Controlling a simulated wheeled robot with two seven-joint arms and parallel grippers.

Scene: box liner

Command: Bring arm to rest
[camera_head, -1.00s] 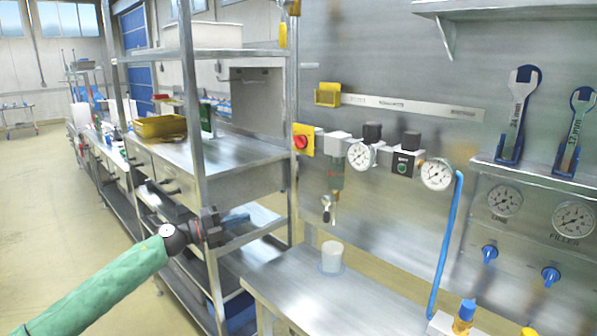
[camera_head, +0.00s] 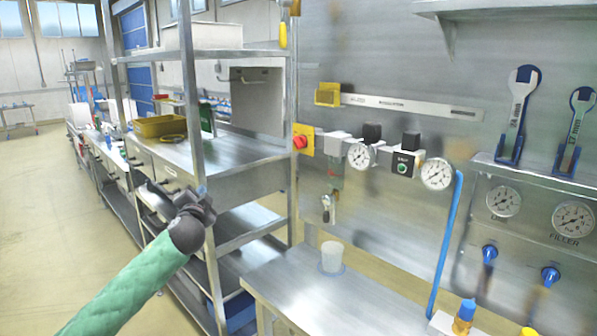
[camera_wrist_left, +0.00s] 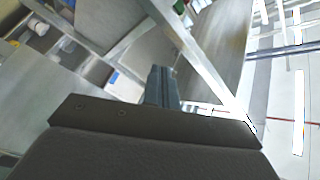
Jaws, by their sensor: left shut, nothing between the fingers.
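My left arm, in a green sleeve, comes in from the lower left of the head view. Its dark gripper (camera_head: 203,205) is in front of the metal shelf rack's upright. The gripper is turned partly away, and its fingertips are hard to make out. In the left wrist view the fingers (camera_wrist_left: 160,86) are together with nothing between them. My right arm is not in view.
A metal shelf rack (camera_head: 262,178) stands close behind the left gripper. A steel bench (camera_head: 300,285) with a white cup (camera_head: 332,256) is to the right. Gauges (camera_head: 437,174) and a blue hose (camera_head: 446,240) are on the wall. Open floor (camera_head: 50,225) lies left.

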